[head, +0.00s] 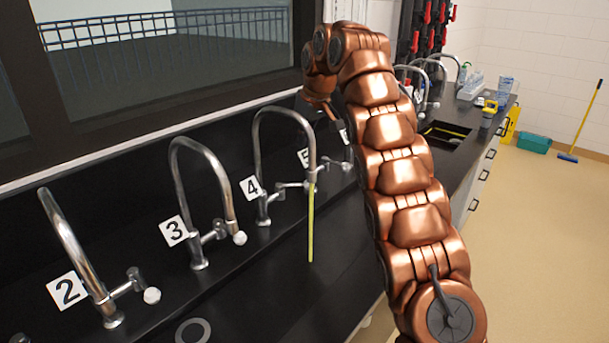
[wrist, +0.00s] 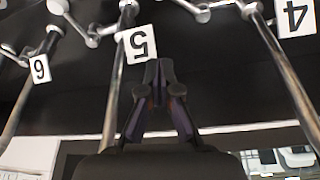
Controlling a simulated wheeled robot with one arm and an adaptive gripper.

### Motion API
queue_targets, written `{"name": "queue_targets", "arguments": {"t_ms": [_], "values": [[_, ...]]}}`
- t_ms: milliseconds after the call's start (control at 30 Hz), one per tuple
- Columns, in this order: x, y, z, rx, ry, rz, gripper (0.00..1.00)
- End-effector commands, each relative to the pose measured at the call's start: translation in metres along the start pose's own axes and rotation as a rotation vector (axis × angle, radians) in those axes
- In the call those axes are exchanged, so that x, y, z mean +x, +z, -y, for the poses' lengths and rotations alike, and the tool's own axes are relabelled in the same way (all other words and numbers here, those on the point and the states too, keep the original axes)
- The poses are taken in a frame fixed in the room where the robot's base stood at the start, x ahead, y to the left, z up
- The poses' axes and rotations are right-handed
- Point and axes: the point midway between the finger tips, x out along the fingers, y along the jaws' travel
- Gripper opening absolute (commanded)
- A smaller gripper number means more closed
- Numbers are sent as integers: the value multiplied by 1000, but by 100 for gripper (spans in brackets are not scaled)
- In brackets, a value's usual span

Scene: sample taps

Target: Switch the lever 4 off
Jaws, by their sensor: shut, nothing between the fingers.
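Tap 4, with its number 4 card (head: 250,188), stands in the row of curved chrome taps. A thin yellow-green stream (head: 311,225) runs down from below its spout (head: 312,150). The 4 card also shows upside down at the upper right of the wrist view (wrist: 294,17). My gripper (wrist: 159,66) is shut and empty, its tips just below the number 5 card (wrist: 137,44).
Tap 3 (head: 178,190) and tap 2 (head: 72,240) stand to the left, each with a white-ended lever. The 5 card (head: 305,157) is to the right, and a 6 card (wrist: 41,68) shows in the wrist view. A black counter (head: 260,290) lies in front.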

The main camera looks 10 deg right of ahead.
Motion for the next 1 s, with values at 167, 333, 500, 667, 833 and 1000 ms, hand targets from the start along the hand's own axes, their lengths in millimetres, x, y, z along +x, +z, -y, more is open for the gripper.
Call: {"name": "queue_targets", "arguments": {"t_ms": [167, 333, 500, 667, 833, 1000], "values": [[6, -3, 0, -27, -11, -6, 0], [5, -4, 1, -29, -11, -7, 0], [5, -4, 1, -29, -11, -8, 0], [10, -4, 0, -28, -10, -8, 0], [24, -3, 0, -27, -9, -7, 0], [43, -4, 1, -27, -10, -8, 0]]}}
